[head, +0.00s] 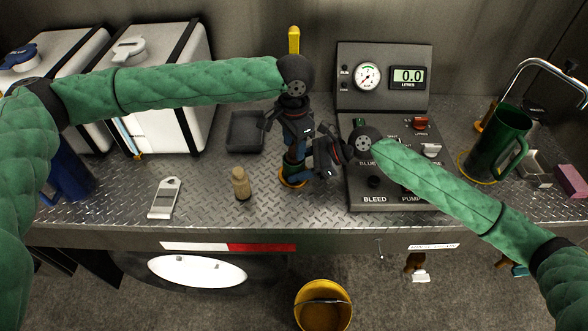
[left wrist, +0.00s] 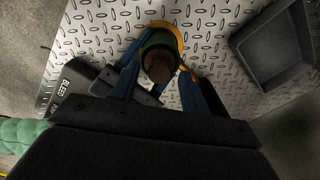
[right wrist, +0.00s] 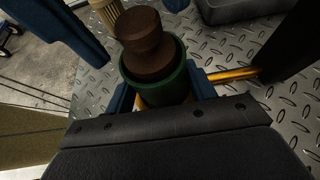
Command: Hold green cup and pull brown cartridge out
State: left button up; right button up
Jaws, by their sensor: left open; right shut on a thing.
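The green cup (right wrist: 178,84) stands upright on the bench inside a yellow ring (left wrist: 176,38). The brown cartridge (right wrist: 147,45) sits in the cup with its knobbed top above the rim; it also shows from above in the left wrist view (left wrist: 160,68). My right gripper (head: 300,170) is shut on the green cup from the right, with a blue finger on each side. My left gripper (head: 294,150) points down over the cup. Its blue fingers stand open on either side of the cartridge. In the head view the grippers hide most of both.
A tan cork-like peg (head: 241,184) stands left of the cup, with a dark tray (head: 245,132) behind it. The control panel (head: 385,196) is close on the right. A large green mug (head: 497,143) stands further right. The bench's front edge is near.

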pick_arm(q)
jog(key=shift+f, duration=0.55)
grip_shut()
jog(key=shift+r, duration=0.75)
dwell(0.6)
jog(key=shift+r, duration=3.85)
pick_arm(e)
jog(key=o, duration=0.8)
jog(key=shift+o, duration=0.2)
